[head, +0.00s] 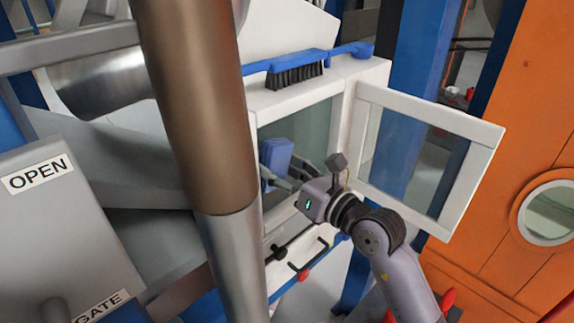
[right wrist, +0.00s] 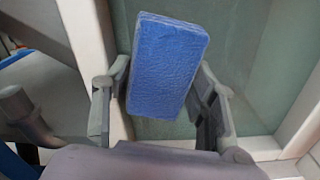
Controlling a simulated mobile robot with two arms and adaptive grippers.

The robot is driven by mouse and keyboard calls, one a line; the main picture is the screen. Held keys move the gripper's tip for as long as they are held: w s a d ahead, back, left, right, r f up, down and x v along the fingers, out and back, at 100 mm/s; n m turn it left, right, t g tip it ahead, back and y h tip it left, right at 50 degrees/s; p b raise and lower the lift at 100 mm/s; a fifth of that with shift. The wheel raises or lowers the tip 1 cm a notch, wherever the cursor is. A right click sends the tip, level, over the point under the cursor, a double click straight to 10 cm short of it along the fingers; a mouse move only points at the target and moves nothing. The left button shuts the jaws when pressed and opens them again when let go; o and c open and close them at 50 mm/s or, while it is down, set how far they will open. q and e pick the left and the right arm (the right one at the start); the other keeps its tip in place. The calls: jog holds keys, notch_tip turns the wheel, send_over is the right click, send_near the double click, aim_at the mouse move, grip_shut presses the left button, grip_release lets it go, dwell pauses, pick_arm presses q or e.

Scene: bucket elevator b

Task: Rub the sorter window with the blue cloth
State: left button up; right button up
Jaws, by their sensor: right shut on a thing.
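The blue cloth (head: 275,153) is a thick, folded-looking rectangular pad. My right gripper (head: 272,172) is shut on it, with one finger on each side in the right wrist view (right wrist: 165,72), where the cloth (right wrist: 168,55) stands upright. The sorter window (head: 312,138) appears to be the grey-green pane in the white cabinet front. The cloth is in front of its left part, and the pane also shows behind it in the right wrist view (right wrist: 240,70). I cannot tell whether cloth and pane touch. My left gripper is not in view.
A white-framed door (head: 480,185) stands swung open at the right of the window, close to my right arm. A blue brush (head: 295,70) lies on the cabinet top. A thick brown-and-silver pipe (head: 195,110) stands at the left. An orange panel (head: 530,100) is at the far right.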

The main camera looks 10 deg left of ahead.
jog(key=shift+d, duration=0.1)
jog(key=shift+s+d+f, duration=0.1)
jog(key=shift+s+d, duration=0.1)
jog(key=shift+d, duration=0.2)
jog(key=shift+v, duration=2.5)
jog(key=v, duration=0.3)
jog(key=shift+a, duration=0.1)
